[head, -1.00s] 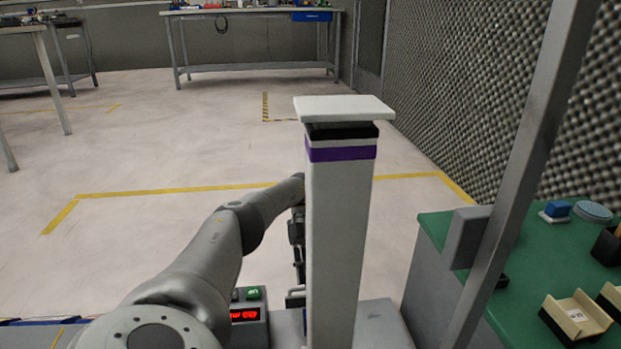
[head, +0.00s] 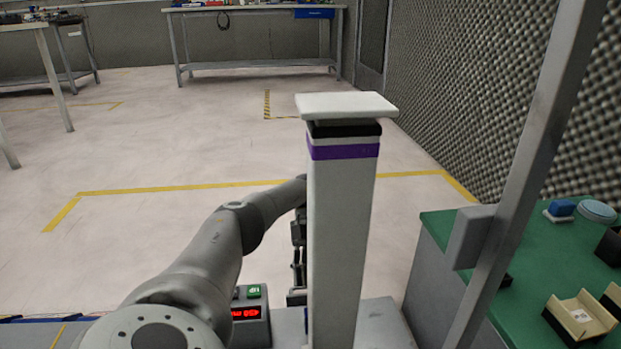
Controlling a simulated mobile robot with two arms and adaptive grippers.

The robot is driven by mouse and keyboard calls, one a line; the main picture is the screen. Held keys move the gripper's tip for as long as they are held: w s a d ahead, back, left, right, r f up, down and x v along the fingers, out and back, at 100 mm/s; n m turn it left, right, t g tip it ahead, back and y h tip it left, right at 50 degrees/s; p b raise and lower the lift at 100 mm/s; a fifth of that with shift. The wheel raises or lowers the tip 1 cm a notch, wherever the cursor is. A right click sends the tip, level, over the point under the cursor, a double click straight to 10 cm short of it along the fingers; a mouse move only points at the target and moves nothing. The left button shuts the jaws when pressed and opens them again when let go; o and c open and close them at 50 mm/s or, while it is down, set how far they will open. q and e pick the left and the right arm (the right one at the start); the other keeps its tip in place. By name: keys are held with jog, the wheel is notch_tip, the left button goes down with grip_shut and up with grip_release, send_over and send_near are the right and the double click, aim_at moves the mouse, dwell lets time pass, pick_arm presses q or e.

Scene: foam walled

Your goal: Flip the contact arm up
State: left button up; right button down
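My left arm comes in from the lower left, and its gripper (head: 298,270) points down near the middle of the head view. The gripper is dark and only its left side shows; the rest is hidden, so I cannot tell whether it is open or shut. It is just above and to the right of a grey box (head: 262,327) with a lit red display (head: 245,313) and a green button (head: 254,291). I cannot make out the contact arm in this view. My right gripper is not in view.
Open floor with yellow lines (head: 150,190) lies beyond.

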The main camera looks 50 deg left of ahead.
pick_arm(q)
notch_tip(320, 180, up, 10)
jog(key=shift+s+a, duration=0.2)
dwell(0.4)
jog(key=shift+f, duration=0.1)
dwell(0.6)
